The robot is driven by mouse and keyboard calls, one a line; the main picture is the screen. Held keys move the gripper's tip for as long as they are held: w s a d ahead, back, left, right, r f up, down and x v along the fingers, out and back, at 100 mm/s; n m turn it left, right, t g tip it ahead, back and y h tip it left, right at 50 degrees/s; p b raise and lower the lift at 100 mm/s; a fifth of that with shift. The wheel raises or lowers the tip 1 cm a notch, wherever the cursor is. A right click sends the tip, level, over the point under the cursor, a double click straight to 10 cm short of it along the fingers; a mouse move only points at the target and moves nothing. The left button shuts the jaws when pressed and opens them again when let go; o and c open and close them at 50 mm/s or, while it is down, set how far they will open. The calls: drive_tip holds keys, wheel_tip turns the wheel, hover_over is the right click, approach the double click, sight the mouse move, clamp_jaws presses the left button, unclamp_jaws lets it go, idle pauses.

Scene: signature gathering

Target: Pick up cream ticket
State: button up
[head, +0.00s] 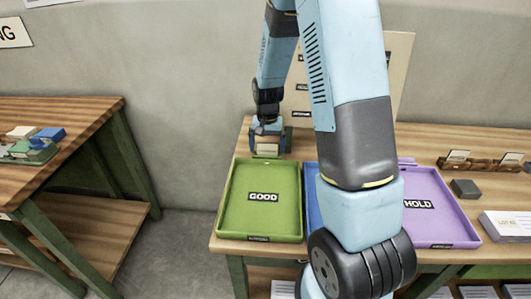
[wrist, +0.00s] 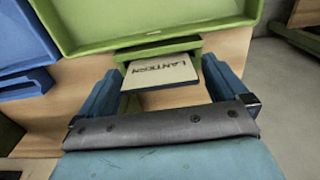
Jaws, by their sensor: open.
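The cream ticket (wrist: 163,73), printed "LANTERN", lies in a small green holder (wrist: 158,50) in the wrist view. In the head view the ticket (head: 267,149) shows as a small pale patch at the table's back left, behind the green tray. My gripper (wrist: 160,75) is open, with one blue finger on each side of the ticket and visible space between. It also shows in the head view (head: 267,134), at the ticket. I cannot tell how high the fingers are above the table.
A green "GOOD" tray (head: 260,222) stands in front of the holder. Beside it are a blue tray (head: 312,200), mostly hidden by my arm, and a purple "HOLD" tray (head: 440,232). Card racks (head: 485,165) stand at right. A second table (head: 70,115) is at left.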

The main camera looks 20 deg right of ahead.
drive_tip(key=c, duration=0.9)
drive_tip(key=shift+c, duration=0.2)
